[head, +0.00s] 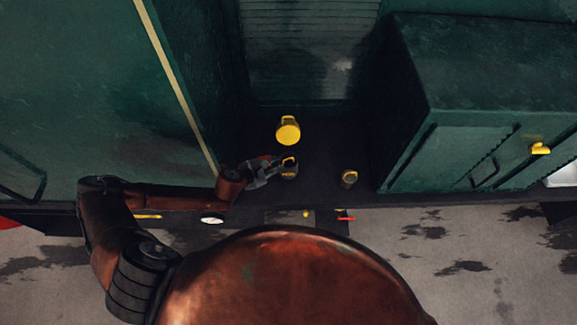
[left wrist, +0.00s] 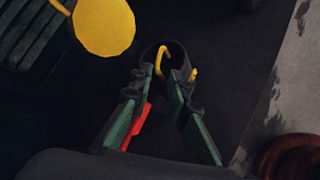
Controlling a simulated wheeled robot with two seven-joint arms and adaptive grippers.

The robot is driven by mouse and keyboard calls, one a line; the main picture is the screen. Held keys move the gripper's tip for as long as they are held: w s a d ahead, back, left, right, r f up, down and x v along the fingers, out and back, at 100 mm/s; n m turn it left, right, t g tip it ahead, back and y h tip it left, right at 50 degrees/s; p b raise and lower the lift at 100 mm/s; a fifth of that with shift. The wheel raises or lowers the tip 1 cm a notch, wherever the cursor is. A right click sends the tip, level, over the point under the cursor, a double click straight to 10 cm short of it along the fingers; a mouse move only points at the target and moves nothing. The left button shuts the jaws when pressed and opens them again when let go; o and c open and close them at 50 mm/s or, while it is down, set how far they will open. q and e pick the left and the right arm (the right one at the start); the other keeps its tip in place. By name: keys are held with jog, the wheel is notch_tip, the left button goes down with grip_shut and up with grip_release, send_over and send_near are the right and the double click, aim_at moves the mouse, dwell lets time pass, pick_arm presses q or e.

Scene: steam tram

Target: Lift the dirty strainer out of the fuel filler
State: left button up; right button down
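The fuel filler is a dark round neck (left wrist: 178,48) standing on the dark deck, with its open mouth between and just beyond my left fingertips. A yellow hooked handle (left wrist: 159,62) shows in the mouth, apparently the dirty strainer's; the strainer's body is hidden inside. The filler also shows in the head view (head: 289,172), with yellow at its top. A yellow round lid (head: 288,130) stands open behind it and shows in the left wrist view (left wrist: 104,26). My left gripper (head: 272,166) is at the filler, its fingers (left wrist: 160,88) apart with nothing clearly held. My right gripper is out of view.
A small dark can with a yellow top (head: 349,178) stands to the right on the deck. A green cabinet (head: 450,150) bounds the right and a green wall (head: 110,90) the left. A red-handled item (head: 345,215) lies near the deck's front edge.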

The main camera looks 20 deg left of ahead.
aim_at(286, 165)
pick_arm(q)
jog(key=x, duration=0.3)
jog(key=p+x, duration=0.1)
jog(key=x, duration=0.2)
jog(key=shift+w+d+r, duration=0.1)
jog(key=shift+w+d, duration=0.25)
jog(key=shift+w, duration=0.05)
grip_shut()
